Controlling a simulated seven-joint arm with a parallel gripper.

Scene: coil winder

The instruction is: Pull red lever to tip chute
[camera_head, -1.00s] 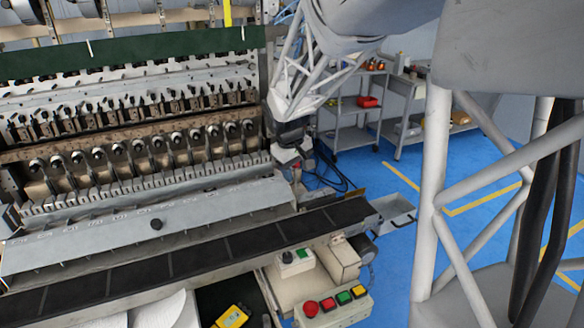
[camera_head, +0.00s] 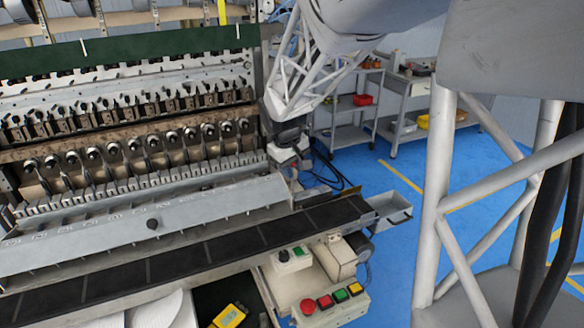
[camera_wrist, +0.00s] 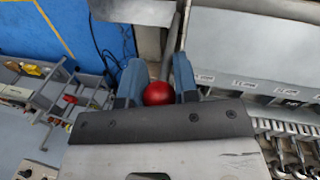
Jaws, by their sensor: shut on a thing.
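The red lever's round knob (camera_wrist: 158,93) sits between the two blue fingers of my gripper (camera_wrist: 157,76) in the wrist view. My gripper is shut on it.
A dark conveyor belt (camera_head: 215,248) runs along the front below the chute, with a small grey bin (camera_head: 392,211) at its right end. A control box with coloured buttons (camera_head: 330,303) stands in front. Grey shelving (camera_head: 352,118) stands behind on the blue floor.

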